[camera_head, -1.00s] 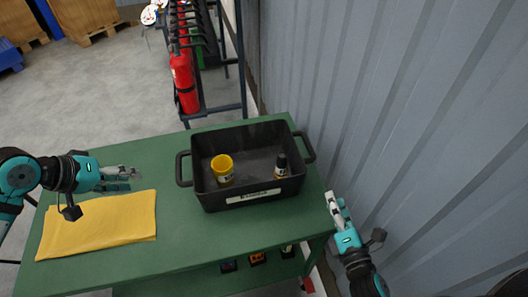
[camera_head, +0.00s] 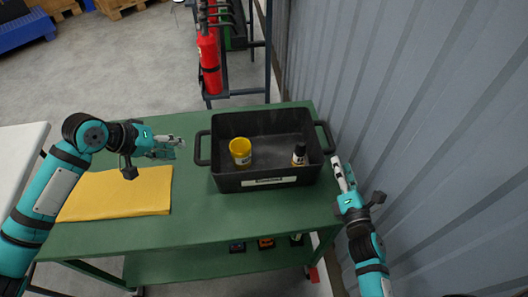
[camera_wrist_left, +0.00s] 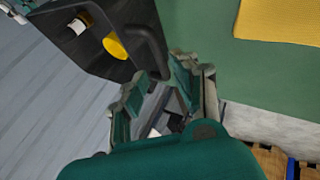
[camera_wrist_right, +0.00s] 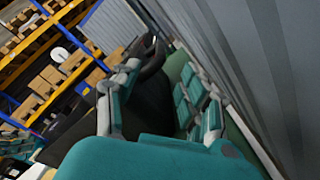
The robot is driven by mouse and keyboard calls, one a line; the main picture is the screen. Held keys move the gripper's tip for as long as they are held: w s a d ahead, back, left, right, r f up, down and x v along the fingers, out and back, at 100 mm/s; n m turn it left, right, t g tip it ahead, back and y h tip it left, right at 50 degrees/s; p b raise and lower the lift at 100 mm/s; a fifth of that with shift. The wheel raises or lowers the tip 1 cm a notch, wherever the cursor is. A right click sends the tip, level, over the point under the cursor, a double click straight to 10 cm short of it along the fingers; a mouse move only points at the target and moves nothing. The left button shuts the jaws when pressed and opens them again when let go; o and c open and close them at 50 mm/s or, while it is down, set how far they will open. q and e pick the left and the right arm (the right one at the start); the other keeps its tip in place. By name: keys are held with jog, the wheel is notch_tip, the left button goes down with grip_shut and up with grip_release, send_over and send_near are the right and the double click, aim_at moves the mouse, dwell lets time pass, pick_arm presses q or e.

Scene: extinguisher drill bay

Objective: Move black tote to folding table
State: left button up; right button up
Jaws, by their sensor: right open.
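The black tote (camera_head: 228,182) stands upright on the green workbench (camera_head: 240,212), with handles at its left and right ends. It holds a yellow tub (camera_head: 240,150) and a dark bottle with a pale label (camera_head: 299,154). My left gripper (camera_head: 176,147) is open and empty, just left of the tote's left handle; the left wrist view shows that handle (camera_wrist_left: 152,48) beyond the fingers. My right gripper (camera_head: 340,172) is open beside the tote's right end, near the right handle (camera_wrist_right: 154,60). A white tabletop (camera_head: 20,150), possibly the folding table, shows at the left edge.
A folded yellow cloth (camera_head: 118,194) lies on the bench's left part. A corrugated wall (camera_head: 430,130) rises close to the right of the bench. A red extinguisher (camera_head: 209,60) hangs on a rack behind it. Small items sit on the lower shelf.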

aim_at(196, 149)
pick_arm(q)
jog(key=x, duration=0.9)
jog(key=shift+w+d+f, duration=0.1)
jog(key=shift+d+f, duration=0.05)
jog(key=shift+d, duration=0.05)
pick_arm(e)
jog(key=w, duration=0.9)
jog(key=shift+w+a, duration=0.1)
jog(key=shift+w, duration=0.1)
pick_arm(q)
grip_shut()
pick_arm(e)
jog(key=c, duration=0.6)
grip_shut()
pick_arm(q)
jog(key=shift+r, duration=0.25)
pick_arm(e)
jog(key=shift+r, duration=0.15)
